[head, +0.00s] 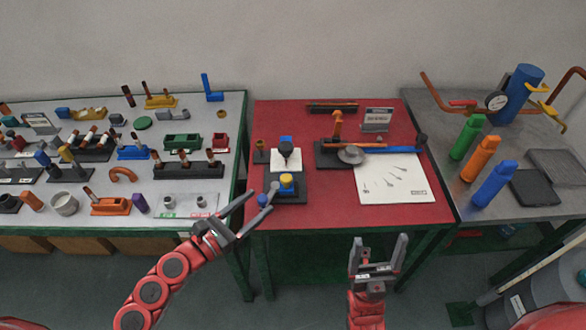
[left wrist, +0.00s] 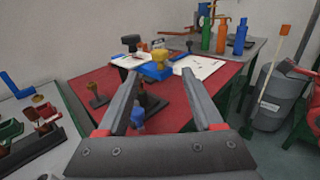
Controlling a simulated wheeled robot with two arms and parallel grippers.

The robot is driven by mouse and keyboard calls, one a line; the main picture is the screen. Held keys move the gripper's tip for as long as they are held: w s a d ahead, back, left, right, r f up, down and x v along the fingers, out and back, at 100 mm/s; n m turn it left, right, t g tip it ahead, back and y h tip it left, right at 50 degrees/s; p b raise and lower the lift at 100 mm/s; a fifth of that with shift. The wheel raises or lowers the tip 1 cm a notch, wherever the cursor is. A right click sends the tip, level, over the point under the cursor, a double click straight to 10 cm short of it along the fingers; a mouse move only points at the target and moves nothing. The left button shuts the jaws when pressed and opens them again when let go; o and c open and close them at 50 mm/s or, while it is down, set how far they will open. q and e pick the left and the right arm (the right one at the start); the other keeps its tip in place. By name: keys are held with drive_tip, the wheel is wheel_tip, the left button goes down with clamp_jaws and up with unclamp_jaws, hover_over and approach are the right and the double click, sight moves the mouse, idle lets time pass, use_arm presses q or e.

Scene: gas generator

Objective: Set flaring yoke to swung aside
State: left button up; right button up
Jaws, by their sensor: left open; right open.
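Two small fixtures stand at the left of the red table. The rear one has a black knob (head: 285,146) over a white and blue body. The front one has a yellow knob (head: 286,180) on a blue body and dark base (head: 290,194); its yellow top (left wrist: 159,55) also shows in the left wrist view. I cannot tell for sure which part is the flaring yoke. My left gripper (head: 263,201) is open at the table's front left; a small blue piece (left wrist: 137,115) appears between its fingers, not gripped. My right gripper (head: 379,243) is open and empty before the table's front edge.
The left table (head: 225,185) is crowded with small tools. Coloured bottles (head: 483,158) stand on the right table. Bare red surface (head: 318,215) lies at the front.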

sight(290, 175)
use_arm(q)
drive_tip(key=p+x, duration=0.4)
drive_tip(key=x, duration=0.9)
drive_tip(key=shift+w, duration=0.15)
drive_tip(key=shift+w+d+f, duration=0.1)
drive_tip(key=shift+w+d, duration=0.2)
drive_tip(key=shift+d, duration=0.1)
clamp_jaws()
idle(0.6)
